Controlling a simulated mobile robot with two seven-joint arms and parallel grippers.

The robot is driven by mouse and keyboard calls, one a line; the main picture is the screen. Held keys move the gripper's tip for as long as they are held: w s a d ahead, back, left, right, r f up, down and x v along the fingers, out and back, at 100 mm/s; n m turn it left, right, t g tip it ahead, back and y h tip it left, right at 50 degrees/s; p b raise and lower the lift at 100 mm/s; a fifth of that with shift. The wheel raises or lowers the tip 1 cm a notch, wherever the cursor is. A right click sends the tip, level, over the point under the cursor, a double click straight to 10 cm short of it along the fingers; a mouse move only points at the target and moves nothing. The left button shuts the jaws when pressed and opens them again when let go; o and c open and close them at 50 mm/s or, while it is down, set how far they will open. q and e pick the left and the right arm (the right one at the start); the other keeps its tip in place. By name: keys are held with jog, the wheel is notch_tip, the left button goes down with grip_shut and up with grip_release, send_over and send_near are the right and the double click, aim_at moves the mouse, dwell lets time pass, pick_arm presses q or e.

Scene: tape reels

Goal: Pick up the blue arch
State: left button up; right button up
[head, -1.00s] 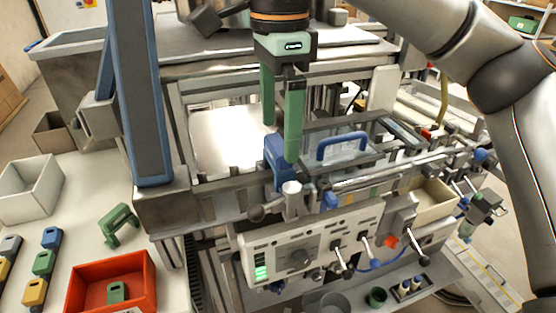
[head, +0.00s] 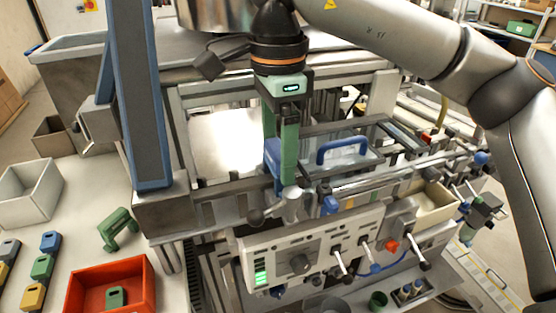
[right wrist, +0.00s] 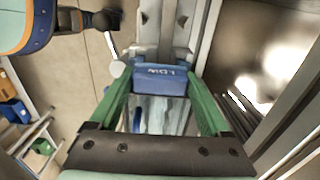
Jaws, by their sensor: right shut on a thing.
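The blue arch (head: 272,152) is at the machine's front left corner, beside the bright white panel, partly hidden by the fingers. My right gripper (head: 279,170) comes down on it from above, with its green fingers on either side, shut on it. In the right wrist view, the arch's blue top (right wrist: 160,80) with lettering lies between the fingertips of the right gripper (right wrist: 160,95). I cannot tell whether the arch is clear of its support. My left gripper is not in view.
A blue handle (head: 342,148) on a clear cover stands just right of the gripper. A control panel (head: 310,245) with levers is below. On the left table are a green arch (head: 118,226), a red bin (head: 80,274), a white bin (head: 22,192) and several small coloured blocks.

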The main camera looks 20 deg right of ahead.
jog(key=c, duration=0.4)
jog(key=shift+r, duration=0.15)
